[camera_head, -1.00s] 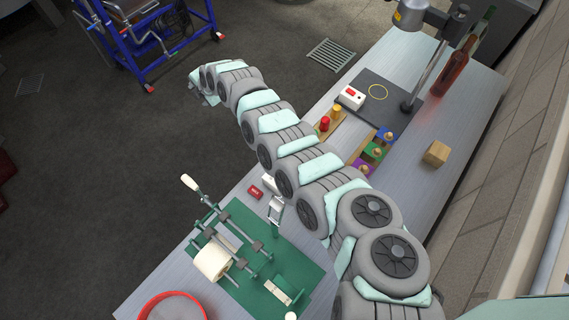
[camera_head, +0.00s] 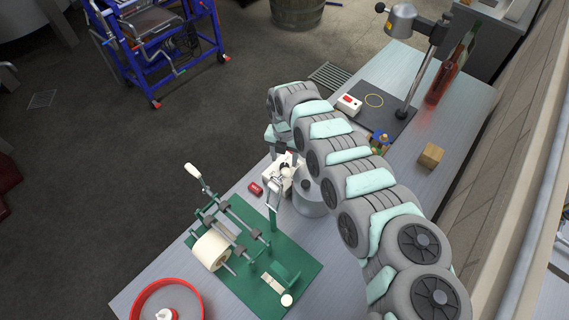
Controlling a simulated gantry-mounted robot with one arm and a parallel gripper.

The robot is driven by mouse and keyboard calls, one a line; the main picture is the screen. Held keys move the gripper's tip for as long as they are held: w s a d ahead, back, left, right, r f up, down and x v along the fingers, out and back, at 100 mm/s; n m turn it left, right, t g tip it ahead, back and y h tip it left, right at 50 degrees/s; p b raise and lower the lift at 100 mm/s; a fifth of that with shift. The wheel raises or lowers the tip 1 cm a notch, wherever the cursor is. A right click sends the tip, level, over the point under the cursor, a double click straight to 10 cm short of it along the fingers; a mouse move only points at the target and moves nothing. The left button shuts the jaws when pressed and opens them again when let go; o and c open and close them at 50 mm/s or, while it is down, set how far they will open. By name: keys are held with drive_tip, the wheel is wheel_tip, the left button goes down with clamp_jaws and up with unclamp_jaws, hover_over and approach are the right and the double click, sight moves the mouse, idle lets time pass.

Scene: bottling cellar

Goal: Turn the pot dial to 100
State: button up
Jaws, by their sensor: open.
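A grey metal round pot (camera_head: 310,203) stands on the bench right of the green labelling stand, partly covered by my arm. A small white box (camera_head: 272,186) sits against its left side. No dial or number can be made out; that spot is small and partly covered by my gripper. My gripper (camera_head: 285,173) points down over the white box, with its fingers small and mostly hidden. It is open and holds nothing that I can see. Whether it touches the box or a dial, I cannot tell.
The green stand (camera_head: 300,257) with a lever and white roll is close on the left. A small red block (camera_head: 255,188) lies left of the box.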

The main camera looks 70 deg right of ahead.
sight(284, 166)
drive_tip(key=shift+f, duration=1.9)
clamp_jaws()
